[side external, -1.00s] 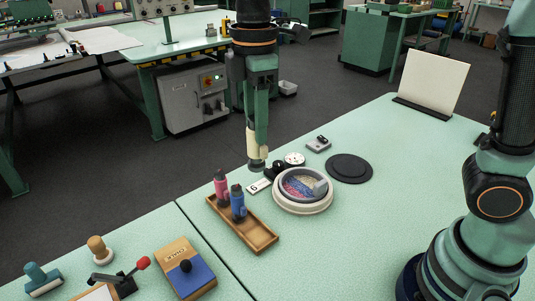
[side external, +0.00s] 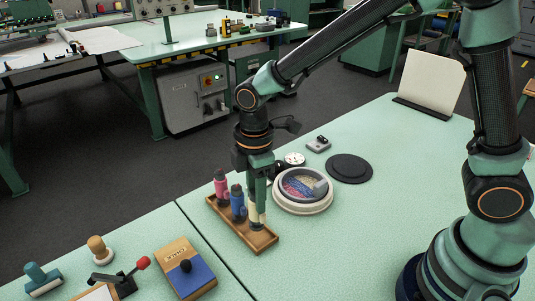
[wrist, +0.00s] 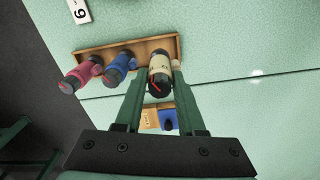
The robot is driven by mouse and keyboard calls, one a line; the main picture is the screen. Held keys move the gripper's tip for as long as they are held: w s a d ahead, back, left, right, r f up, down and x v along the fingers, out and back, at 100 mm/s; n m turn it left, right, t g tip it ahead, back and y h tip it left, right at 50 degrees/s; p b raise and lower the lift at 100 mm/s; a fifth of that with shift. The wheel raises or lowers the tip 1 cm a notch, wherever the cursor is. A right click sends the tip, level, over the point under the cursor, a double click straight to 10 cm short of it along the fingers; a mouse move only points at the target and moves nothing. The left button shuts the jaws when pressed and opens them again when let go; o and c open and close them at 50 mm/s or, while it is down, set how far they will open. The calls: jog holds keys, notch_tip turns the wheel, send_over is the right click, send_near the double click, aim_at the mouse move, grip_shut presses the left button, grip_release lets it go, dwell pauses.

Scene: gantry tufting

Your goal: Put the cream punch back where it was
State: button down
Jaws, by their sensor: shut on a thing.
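The cream punch (wrist: 160,68) is between my gripper's fingers (wrist: 153,82), which are shut on it. In the side external view my gripper (side external: 258,208) points down over the near end of the wooden tray (side external: 263,240), with the cream punch (side external: 256,219) upright in it. The punch's lower end is at the tray; I cannot tell whether it rests on the floor of the tray. The pink punch (side external: 221,186) and the blue punch (side external: 238,203) stand in the tray's other places, beside the cream one.
A round white dish (side external: 303,205) with coloured contents sits right of the tray. A black disc (side external: 349,168) lies farther back. A blue-topped box (side external: 187,268) and stamps stand at lower left.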

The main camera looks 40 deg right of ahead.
jog(key=shift+f, duration=1.75)
jog(key=shift+f, duration=0.15)
jog(key=c, duration=0.5)
grip_release()
notch_tip(320, 180, up, 12)
jog(key=shift+r, duration=0.1)
jog(key=s+d+r+m+t, duration=0.2)
jog(key=d+m, duration=0.3)
jog(key=s+d+r+m+t, duration=0.1)
jog(key=s+d+r+m, duration=0.1)
jog(key=d+m, duration=0.3)
jog(key=s+d+r+m+t, duration=0.1)
jog(key=s+d+m+t, duration=0.1)
jog(key=d+m, duration=0.3)
jog(key=shift+s+d+r+t, duration=0.3)
jog(key=shift+s+d+r, duration=0.1)
jog(key=shift+s+d, duration=0.35)
